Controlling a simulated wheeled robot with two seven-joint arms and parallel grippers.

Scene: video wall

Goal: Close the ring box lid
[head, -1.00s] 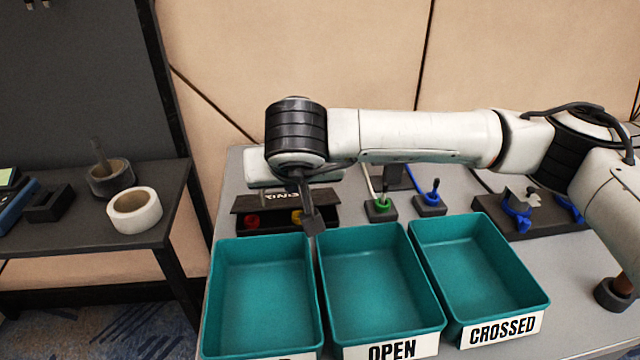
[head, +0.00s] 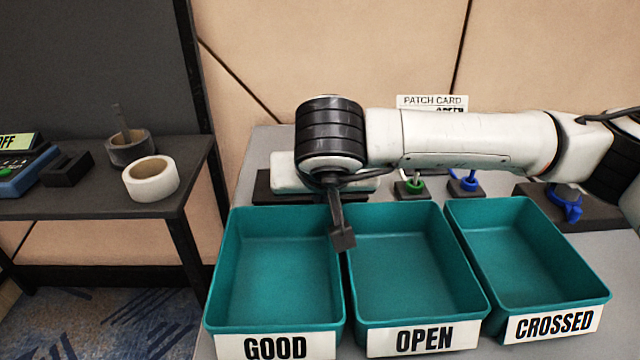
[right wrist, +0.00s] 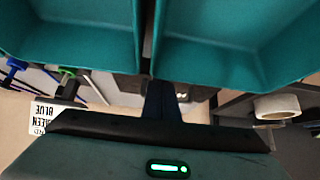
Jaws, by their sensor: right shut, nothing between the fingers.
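The dark ring box (head: 262,187) stands behind the bins at the back left of the grey table. Only its left end shows clearly in the head view; my right gripper's body and the bin rims hide most of it. How its lid stands cannot be told now. My right gripper (head: 342,240) is shut and empty, with its fingers pointing down by the rims between the GOOD and OPEN bins, in front of the box. In the right wrist view its dark fingers (right wrist: 162,100) show below the teal bins. My left gripper is out of view.
Teal bins marked GOOD (head: 275,345), OPEN (head: 424,338) and CROSSED (head: 553,324) fill the table's front. Behind them stand a green connector (head: 414,188) and a blue connector (head: 468,181) on small blocks. A side shelf at left holds tape rolls (head: 151,179).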

